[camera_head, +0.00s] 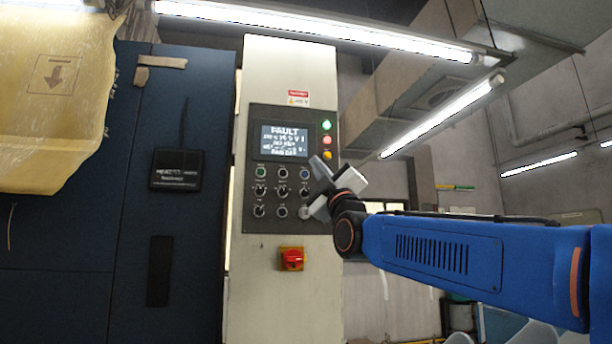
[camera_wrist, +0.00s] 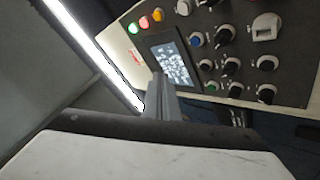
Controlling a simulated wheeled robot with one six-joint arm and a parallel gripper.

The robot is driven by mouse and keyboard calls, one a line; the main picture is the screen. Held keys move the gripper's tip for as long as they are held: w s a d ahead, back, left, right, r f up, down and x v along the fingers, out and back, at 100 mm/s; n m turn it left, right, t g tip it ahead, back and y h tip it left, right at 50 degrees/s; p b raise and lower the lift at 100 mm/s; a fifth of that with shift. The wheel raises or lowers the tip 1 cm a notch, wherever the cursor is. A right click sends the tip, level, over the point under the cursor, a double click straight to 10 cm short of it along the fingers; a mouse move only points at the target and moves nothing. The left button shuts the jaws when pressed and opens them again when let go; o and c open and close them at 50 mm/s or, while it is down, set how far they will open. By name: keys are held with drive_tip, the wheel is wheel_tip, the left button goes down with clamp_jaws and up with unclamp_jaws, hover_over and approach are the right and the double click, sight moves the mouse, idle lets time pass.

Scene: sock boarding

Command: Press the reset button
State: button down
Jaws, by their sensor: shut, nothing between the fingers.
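The control panel (camera_head: 246,215) is a dark plate on a pale upright cabinet, with a lit screen reading FAULT. My gripper (camera_head: 320,168) is shut and empty, in front of the panel's right edge, near the blue button. In the wrist view my shut fingers (camera_wrist: 160,96) overlap the screen's edge; the blue button (camera_wrist: 195,40) shows beyond, apart from them.
Green, red and amber lamps (camera_head: 327,140) are right of the screen. A dark blue cabinet (camera_head: 90,240) with a yellow sheet (camera_head: 50,130) stands at left. Lit tubes hang overhead.

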sight(309, 176)
drive_tip(key=shift+w+a, duration=0.4)
drive_tip(key=shift+w, duration=0.95)
drive_tip(key=shift+w+a, duration=0.35)
drive_tip(key=shift+w, duration=1)
drive_tip(key=shift+w+a, duration=0.4)
drive_tip(key=shift+w, duration=0.95)
drive_tip(key=shift+w+a, duration=0.1)
drive_tip(key=shift+w, duration=0.1)
drive_tip(key=shift+w, duration=0.25)
drive_tip(key=shift+w+a, duration=0.15)
drive_tip(key=shift+w, duration=0.25)
drive_tip(key=shift+s+d, duration=0.2)
drive_tip(key=shift+s, duration=0.65)
drive_tip(key=shift+s+d, duration=0.25)
drive_tip(key=shift+s, duration=0.55)
drive_tip(key=shift+s+d, duration=0.2)
drive_tip(key=shift+s, duration=0.6)
drive_tip(key=shift+s+d, duration=0.25)
drive_tip(key=shift+s, duration=0.55)
